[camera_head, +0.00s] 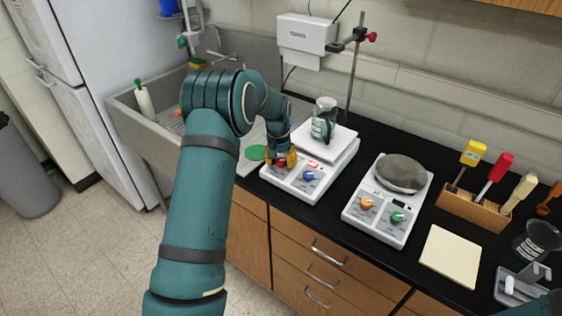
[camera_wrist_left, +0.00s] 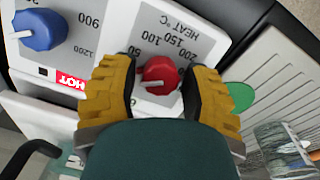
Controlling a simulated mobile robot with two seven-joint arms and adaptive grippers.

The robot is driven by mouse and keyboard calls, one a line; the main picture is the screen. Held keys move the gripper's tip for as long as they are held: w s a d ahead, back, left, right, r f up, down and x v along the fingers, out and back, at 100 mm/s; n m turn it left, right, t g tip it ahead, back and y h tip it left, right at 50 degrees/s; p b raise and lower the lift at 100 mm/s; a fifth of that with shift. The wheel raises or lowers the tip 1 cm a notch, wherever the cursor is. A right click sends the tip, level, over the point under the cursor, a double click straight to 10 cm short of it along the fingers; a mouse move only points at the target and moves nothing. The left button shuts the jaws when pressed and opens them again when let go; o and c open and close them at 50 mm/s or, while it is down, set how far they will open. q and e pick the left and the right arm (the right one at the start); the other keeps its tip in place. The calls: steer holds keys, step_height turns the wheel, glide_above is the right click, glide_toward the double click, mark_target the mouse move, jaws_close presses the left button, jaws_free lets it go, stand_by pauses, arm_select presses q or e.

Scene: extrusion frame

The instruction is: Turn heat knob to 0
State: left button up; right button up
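The pointer aims left and slightly down, below the 50 mark; the 0 mark is not visible. My left gripper (camera_wrist_left: 160,88) has yellow fingers on either side of the knob, with a small gap at the left finger. It also shows over the panel in the head view (camera_head: 281,161). My right gripper cannot be made out.
A blue knob (camera_head: 309,175) sits beside the heat knob, near a red "HOT" label (camera_wrist_left: 71,82). A beaker (camera_head: 323,118) stands on this hotplate. A second hotplate (camera_head: 384,229) with orange and green knobs is to the right. The sink (camera_head: 128,100) is to the left.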

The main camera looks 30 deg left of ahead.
mark_target(279, 160)
arm_select(q)
steer(key=shift+o, duration=0.6)
step_height(279, 160, up, 12)
steer(key=shift+s+a, duration=0.25)
steer(key=shift+s, duration=0.1)
stand_by(0.4)
